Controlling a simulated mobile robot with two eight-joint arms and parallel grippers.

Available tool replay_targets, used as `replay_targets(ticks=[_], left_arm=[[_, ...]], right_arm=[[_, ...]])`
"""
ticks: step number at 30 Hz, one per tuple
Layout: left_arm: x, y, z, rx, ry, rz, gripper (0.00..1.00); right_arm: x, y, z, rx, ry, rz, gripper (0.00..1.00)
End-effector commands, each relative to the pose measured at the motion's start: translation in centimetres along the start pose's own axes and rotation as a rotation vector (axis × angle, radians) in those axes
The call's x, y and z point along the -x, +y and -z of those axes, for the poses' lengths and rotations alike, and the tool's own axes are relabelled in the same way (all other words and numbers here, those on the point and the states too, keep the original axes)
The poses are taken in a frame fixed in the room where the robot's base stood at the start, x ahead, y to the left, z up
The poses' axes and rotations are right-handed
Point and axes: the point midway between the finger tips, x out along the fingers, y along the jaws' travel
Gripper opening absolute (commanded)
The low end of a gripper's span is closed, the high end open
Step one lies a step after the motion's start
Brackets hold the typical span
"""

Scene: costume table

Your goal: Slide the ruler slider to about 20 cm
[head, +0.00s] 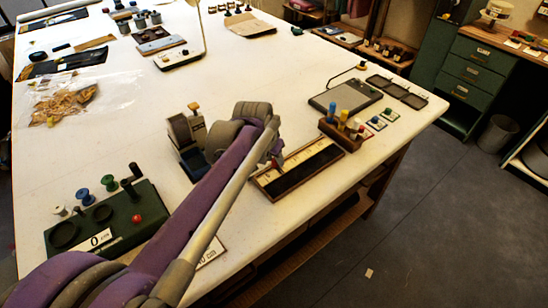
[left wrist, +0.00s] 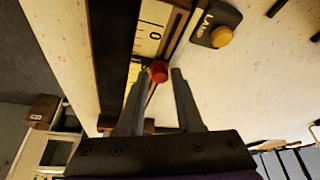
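The ruler (head: 300,164) is a pale scale with a dark strip in a wooden frame, near the table's right front edge. In the left wrist view the ruler scale (left wrist: 148,42) shows a printed 0 near a red slider knob (left wrist: 159,72). My left gripper (left wrist: 160,76) has its two fingers spread on either side of the knob, with narrow gaps visible. Whether either finger touches it is unclear. In the head view my left gripper (head: 277,160) is over the ruler's left end, and my arm hides part of that end. My right gripper is not in view.
A wooden block with colored pegs (head: 345,130) stands at the ruler's far end. A black box with a yellow button (left wrist: 213,30) sits close beside the ruler. A tape-dispenser-like device (head: 187,130) is left of my arm. A green tray (head: 140,225) stands at front left.

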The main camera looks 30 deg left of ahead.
Motion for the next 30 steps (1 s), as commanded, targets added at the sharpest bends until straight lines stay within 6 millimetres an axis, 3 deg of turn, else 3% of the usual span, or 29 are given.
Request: replay_targets(ticks=[1, 5, 6, 30], left_arm=[[0.01, 0.0, 0.0, 0.0, 0.0, 0.0, 0.24], [0.01, 0.0, -0.01, 0.0, 0.0, 0.0, 0.01], [0.02, 0.0, -0.01, 0.0, 0.0, 0.0, 0.0], [0.02, 0.0, -0.01, 0.0, 0.0, 0.0, 0.0]], right_arm=[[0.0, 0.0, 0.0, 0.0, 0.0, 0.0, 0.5], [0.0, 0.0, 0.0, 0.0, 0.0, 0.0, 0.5], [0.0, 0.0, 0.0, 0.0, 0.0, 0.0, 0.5], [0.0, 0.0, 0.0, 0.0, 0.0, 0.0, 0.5]])
